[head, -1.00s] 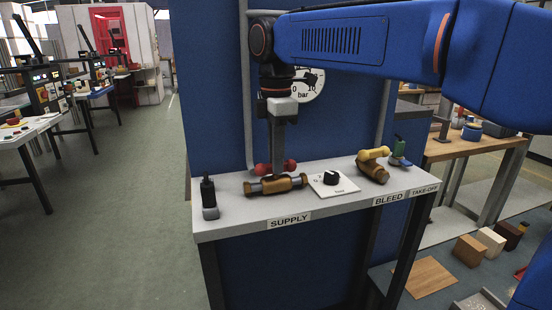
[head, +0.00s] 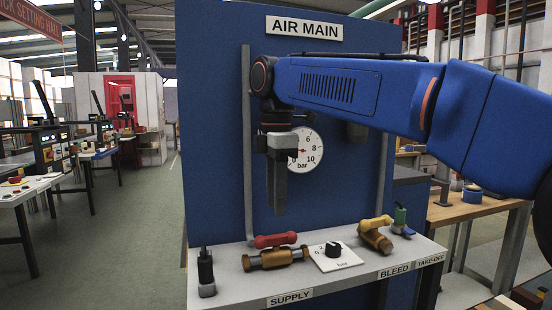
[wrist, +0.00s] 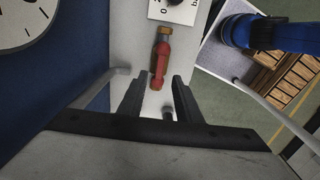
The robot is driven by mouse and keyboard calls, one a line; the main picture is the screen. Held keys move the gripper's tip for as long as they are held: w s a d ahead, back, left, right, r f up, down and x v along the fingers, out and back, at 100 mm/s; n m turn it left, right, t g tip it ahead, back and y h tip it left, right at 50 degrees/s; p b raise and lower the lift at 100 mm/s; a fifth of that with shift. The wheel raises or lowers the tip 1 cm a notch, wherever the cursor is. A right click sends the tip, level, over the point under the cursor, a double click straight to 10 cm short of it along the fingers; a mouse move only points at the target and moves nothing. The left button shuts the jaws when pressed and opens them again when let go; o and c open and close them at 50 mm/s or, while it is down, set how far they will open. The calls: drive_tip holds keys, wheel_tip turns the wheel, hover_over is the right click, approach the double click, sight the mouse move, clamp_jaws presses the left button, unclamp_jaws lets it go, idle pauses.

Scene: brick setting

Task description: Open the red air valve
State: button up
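The red valve handle (head: 275,240) sits on top of a brass valve body (head: 277,259) above the SUPPLY label (head: 290,298). The handle lies lengthwise along the body, roughly parallel to it. My gripper (head: 278,208) hangs fingers-down above the handle, apart from it and empty. In the wrist view the red handle (wrist: 160,65) runs along the brass body, beyond my fingertips. The two fingers of my gripper (wrist: 158,86) stand apart with a clear gap. A round bar gauge (head: 304,150) is on the blue panel, partly hidden by my gripper.
A white regulator plate with a black knob (head: 333,250) is right of the valve. A black fitting (head: 206,272) is at the left end. The blue panel (head: 215,150) rises behind the bench.

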wheel_tip(320, 180, up, 10)
drive_tip(key=shift+f, duration=0.2)
idle(0.3)
drive_tip(key=s+d+f+m+t, duration=0.1)
drive_tip(key=s+d+f+m, duration=0.35)
drive_tip(key=d+f, duration=0.4)
drive_tip(key=s+d+f+m+t, duration=0.1)
drive_tip(key=s+d+f+m, duration=0.2)
drive_tip(key=d+f+m, duration=0.5)
drive_tip(key=s+d+f+m+t, duration=0.1)
drive_tip(key=s+d+f+m, duration=0.2)
drive_tip(key=f, duration=0.4)
drive_tip(key=s+d+f+m+t, duration=0.1)
drive_tip(key=s+d+f+m, duration=0.2)
drive_tip(key=s+f, duration=0.3)
drive_tip(key=s+d+f+m, duration=0.3)
drive_tip(key=s+d+f, duration=0.1)
drive_tip(key=f, duration=0.5)
drive_tip(key=shift+s+d+t, duration=0.25)
drive_tip(key=shift+d+t, duration=0.15)
drive_tip(key=shift+d, duration=0.1)
